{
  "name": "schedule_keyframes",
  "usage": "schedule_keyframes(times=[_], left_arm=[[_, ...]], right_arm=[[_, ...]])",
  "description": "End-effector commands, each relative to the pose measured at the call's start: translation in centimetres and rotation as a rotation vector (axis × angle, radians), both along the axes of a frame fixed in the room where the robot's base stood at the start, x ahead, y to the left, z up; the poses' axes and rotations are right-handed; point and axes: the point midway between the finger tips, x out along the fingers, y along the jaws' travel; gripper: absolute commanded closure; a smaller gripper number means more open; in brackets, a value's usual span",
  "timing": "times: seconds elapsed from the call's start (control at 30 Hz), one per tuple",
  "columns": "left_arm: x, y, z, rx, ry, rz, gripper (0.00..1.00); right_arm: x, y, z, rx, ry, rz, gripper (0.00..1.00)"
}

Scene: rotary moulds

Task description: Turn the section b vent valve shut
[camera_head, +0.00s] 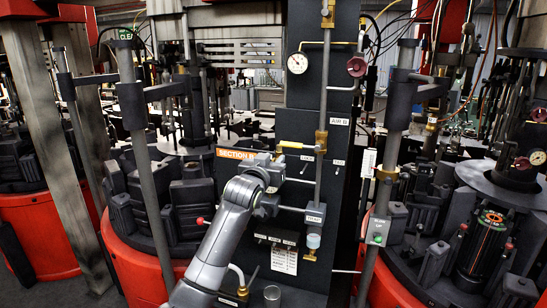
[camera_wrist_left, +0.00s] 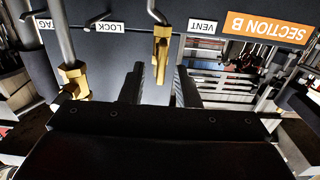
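The section b vent valve shows as a brass-yellow handle (camera_head: 293,145) on the dark panel (camera_head: 300,95), right of the orange SECTION B label (camera_head: 235,154). In the left wrist view, which is upside down, its brass lever (camera_wrist_left: 161,45) points toward the camera between the VENT label (camera_wrist_left: 203,27) and the LOCK label (camera_wrist_left: 103,25). My left gripper (camera_wrist_left: 168,75) is open, its two dark fingers on either side of the lever's tip; contact cannot be told. In the head view my left gripper (camera_head: 285,161) is just below the handle, its fingers barely distinguishable. My right gripper is not in view.
A brass fitting (camera_wrist_left: 72,80) on a vertical pipe stands close beside the valve. A gauge (camera_head: 297,63) and a dark red knob (camera_head: 356,67) are higher on the panel. Red-based mould machines crowd both sides.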

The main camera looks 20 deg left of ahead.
Motion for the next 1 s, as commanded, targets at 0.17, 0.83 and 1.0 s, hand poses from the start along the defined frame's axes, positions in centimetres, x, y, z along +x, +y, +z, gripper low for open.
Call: schedule_keyframes(times=[0.17,0.83,1.0], left_arm=[[0.67,-0.05,0.04,0.000,0.000,0.000,0.71],[0.73,-0.04,-0.02,0.000,0.000,0.000,1.00],[0.73,-0.07,-0.02,0.012,0.000,0.000,1.00]], right_arm=[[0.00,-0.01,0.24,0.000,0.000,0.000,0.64],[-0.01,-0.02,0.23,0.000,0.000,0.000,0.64],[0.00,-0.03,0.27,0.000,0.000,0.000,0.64]])
